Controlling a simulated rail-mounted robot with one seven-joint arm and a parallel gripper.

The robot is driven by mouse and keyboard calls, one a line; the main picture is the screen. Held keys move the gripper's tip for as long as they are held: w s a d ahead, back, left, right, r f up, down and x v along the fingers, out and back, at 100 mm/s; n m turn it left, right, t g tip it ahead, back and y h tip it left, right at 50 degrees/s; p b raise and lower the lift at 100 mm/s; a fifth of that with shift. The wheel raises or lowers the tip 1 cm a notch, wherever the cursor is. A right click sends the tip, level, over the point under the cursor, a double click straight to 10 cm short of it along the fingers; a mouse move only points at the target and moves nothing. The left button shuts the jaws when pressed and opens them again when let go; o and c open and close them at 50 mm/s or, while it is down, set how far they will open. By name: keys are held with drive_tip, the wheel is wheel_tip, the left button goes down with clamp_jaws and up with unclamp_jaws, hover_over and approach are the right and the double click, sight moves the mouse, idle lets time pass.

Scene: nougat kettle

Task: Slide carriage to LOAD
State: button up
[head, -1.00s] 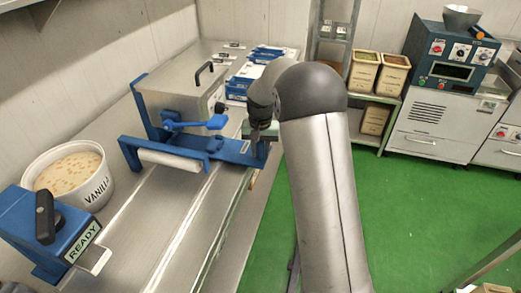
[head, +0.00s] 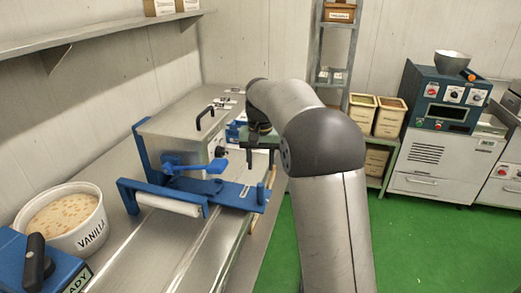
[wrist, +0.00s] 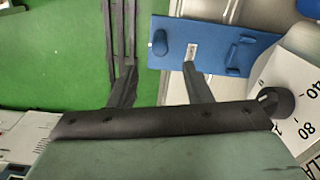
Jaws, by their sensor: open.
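The carriage appears to be the blue frame with a white roller (head: 168,204) on the steel bench, beside a steel box (head: 180,130) with a black handle. A blue lever (head: 190,167) sits on the box's front. A blue plate (head: 238,194) with a small upright post reaches right to the bench edge; a blue plate also shows in the wrist view (wrist: 215,45), with a knob, a pale label and a handle. My gripper (wrist: 160,80) is open and empty, its right fingertip overlapping the plate's near edge in the picture; contact cannot be told. In the head view my arm partly hides it.
A VANILLA tub (head: 62,218) and a blue station with a black handle (head: 36,262) stand at the left. A white dial with numbers (wrist: 288,85) is right of my gripper. Shelving with bins (head: 376,115) and a blue-topped machine (head: 445,110) stand behind. Green floor lies right.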

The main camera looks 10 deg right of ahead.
wheel_tip(320, 180, up, 5)
drive_tip(key=shift+f, duration=0.1)
drive_tip(key=shift+s, duration=0.1)
idle(0.3)
